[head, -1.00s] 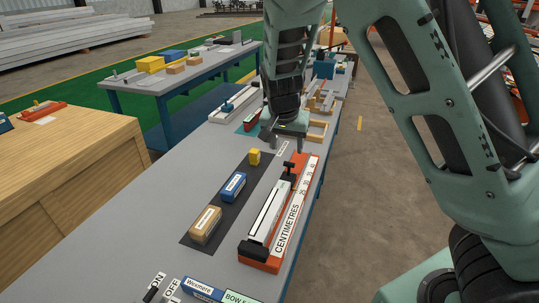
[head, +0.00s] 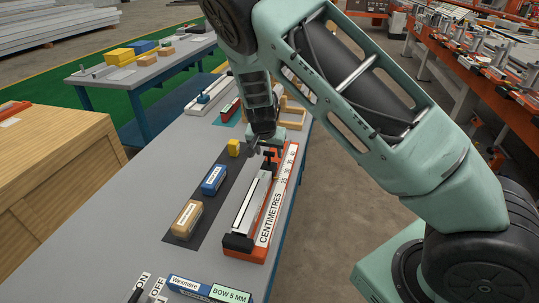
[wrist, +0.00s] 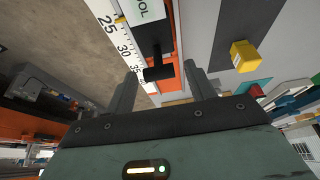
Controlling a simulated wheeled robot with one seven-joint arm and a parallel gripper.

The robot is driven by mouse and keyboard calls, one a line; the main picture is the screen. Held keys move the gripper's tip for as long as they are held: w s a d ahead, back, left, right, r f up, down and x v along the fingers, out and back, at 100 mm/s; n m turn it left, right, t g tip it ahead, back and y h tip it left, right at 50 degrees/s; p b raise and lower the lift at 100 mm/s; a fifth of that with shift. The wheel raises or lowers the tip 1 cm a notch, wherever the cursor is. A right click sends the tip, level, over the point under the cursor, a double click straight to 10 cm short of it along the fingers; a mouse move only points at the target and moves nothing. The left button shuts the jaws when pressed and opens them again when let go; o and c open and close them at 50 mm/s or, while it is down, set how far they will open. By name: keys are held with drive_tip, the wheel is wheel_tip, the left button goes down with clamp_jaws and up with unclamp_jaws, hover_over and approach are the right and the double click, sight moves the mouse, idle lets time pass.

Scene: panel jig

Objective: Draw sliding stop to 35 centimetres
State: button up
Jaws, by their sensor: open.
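The jig has an orange base (head: 259,253) with a white centimetre scale (head: 269,222) along its right side and a long pale strip (head: 252,203) between black ends. The sliding stop (head: 270,155), black with a T-shaped handle, is at the jig's far end. In the wrist view the stop's handle (wrist: 158,73) lies near the 35 on the scale (wrist: 124,50); its exact reading is unclear. My gripper (head: 261,149) is open at the far end of the jig. In the wrist view its fingers (wrist: 162,75) stand either side of the handle, with visible gaps.
A dark mat (head: 180,238) left of the jig holds a yellow block (head: 234,148), a blue block (head: 214,180) and a tan block (head: 187,220). Switches marked ON and OFF (head: 150,289) and a BOW 5 MM label (head: 231,294) are at the near edge. Wooden frames (head: 292,112) stand beyond.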

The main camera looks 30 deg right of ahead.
sight(270, 155)
drive_tip(key=shift+x, duration=1.55)
clamp_jaws()
drive_tip(key=w+d+b, duration=0.1)
drive_tip(key=w+d, duration=0.7)
drive_tip(key=shift+r, duration=0.1)
unclamp_jaws()
drive_tip(key=shift+s, duration=0.1)
